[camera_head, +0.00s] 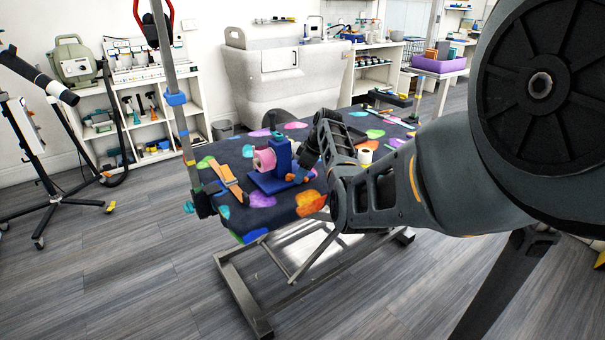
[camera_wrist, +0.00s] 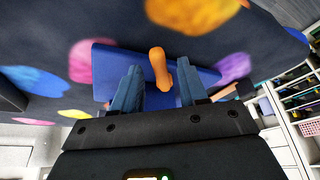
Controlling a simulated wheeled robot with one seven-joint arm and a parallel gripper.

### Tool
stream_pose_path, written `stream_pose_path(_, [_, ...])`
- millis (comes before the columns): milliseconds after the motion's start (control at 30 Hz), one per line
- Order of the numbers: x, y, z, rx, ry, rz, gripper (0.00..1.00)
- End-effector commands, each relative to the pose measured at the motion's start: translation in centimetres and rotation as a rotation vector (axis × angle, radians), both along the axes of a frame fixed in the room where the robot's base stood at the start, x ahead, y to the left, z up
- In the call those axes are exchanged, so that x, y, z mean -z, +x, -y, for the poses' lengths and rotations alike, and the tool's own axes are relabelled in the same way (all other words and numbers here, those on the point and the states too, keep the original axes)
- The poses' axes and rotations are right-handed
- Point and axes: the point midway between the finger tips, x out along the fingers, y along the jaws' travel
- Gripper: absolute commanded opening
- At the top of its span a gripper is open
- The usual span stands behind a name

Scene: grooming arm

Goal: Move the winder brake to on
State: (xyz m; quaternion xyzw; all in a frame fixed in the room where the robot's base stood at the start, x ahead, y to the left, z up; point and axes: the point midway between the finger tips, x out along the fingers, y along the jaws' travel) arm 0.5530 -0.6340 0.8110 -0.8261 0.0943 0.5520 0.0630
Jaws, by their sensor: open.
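The blue winder (camera_head: 270,180) stands on the patterned grooming table and carries a pink roll (camera_head: 264,160). Its blue base (camera_wrist: 100,65) shows in the wrist view, with an orange lever (camera_wrist: 159,66) standing out from it. I take this lever to be the brake; no on or off marking can be read. My gripper (camera_wrist: 160,72) is open, with one blue finger on each side of the lever and a gap to both. In the head view my gripper (camera_head: 303,163) is at the winder's right side, and my arm hides part of that area.
An orange strap-like item (camera_head: 230,182) lies on the table left of the winder. A white roll (camera_head: 365,156) stands to the right, near my arm. A grey upright post (camera_head: 183,120) rises at the table's left edge. Other items lie at the far right end.

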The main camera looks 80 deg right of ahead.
Motion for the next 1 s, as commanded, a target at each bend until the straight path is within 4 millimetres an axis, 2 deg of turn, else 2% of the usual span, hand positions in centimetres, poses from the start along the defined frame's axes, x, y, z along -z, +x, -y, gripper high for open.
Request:
stream_pose_path(500, [-6.3,-2.6,-0.5,0.001,-0.002,0.001,0.43])
stream_pose_path(667, [-7.1,-2.9,-0.6,0.0,-0.001,0.0,0.43])
stream_pose_path(1000, [-7.1,-2.9,-0.6,0.0,-0.001,0.0,0.43])
